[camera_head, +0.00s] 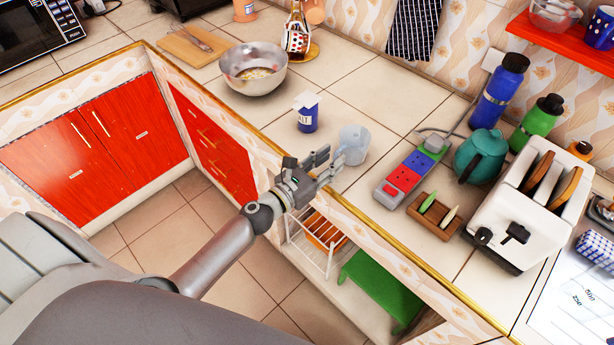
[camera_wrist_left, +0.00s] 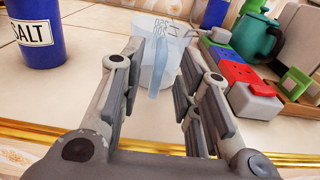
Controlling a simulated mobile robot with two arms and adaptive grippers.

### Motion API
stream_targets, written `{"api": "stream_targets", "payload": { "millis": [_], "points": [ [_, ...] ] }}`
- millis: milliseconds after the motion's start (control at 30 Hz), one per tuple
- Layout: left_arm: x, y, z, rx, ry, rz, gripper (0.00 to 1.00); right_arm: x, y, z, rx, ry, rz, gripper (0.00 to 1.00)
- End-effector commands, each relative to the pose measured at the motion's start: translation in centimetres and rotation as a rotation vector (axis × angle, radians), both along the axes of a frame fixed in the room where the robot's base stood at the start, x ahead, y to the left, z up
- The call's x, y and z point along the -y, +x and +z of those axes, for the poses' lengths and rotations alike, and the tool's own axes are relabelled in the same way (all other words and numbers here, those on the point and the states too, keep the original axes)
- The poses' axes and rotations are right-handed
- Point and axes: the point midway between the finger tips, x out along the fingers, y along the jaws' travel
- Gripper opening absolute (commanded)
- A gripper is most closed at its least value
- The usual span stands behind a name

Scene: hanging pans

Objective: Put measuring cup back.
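The measuring cup (camera_head: 354,142) is clear and bluish and stands upright on the tiled counter, close to the front edge. In the left wrist view the measuring cup (camera_wrist_left: 172,40) is straight ahead, with its handle (camera_wrist_left: 158,72) facing me. My left gripper (camera_head: 330,162) is open at the near side of the cup. In the left wrist view its fingers (camera_wrist_left: 163,72) are spread to either side of the handle. I cannot tell whether they touch it. My right gripper is not in view.
A blue salt container (camera_head: 307,118) stands just left of the cup; a metal bowl (camera_head: 253,70) is behind it. A red and blue power strip (camera_head: 405,177), a wooden tray (camera_head: 434,218), a teal teapot (camera_head: 478,153) and a white toaster (camera_head: 530,205) are to the right.

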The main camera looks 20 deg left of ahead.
Motion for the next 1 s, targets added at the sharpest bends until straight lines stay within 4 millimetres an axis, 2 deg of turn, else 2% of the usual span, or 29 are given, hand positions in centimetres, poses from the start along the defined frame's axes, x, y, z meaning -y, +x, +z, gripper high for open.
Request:
{"api": "stream_targets", "payload": {
  "millis": [200, 500, 700, 900, 1000],
  "points": [
    [-1.4, -3.9, -0.2, -0.002, 0.000, 0.001, 0.31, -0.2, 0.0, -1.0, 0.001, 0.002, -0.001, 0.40],
    [-2.8, -7.6, 0.0, -0.002, -0.002, 0.000, 0.31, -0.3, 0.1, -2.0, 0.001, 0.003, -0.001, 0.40],
    [-3.1, -8.5, 0.2, 0.000, -0.001, 0.001, 0.31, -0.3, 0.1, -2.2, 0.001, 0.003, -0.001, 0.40],
    [-3.1, -8.6, 0.3, 0.001, -0.001, 0.000, 0.31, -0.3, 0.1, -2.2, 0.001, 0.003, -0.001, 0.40],
    [-3.2, -8.6, -0.3, -0.005, 0.022, 0.002, 0.31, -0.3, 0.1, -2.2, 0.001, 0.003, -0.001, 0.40]
  ]
}}
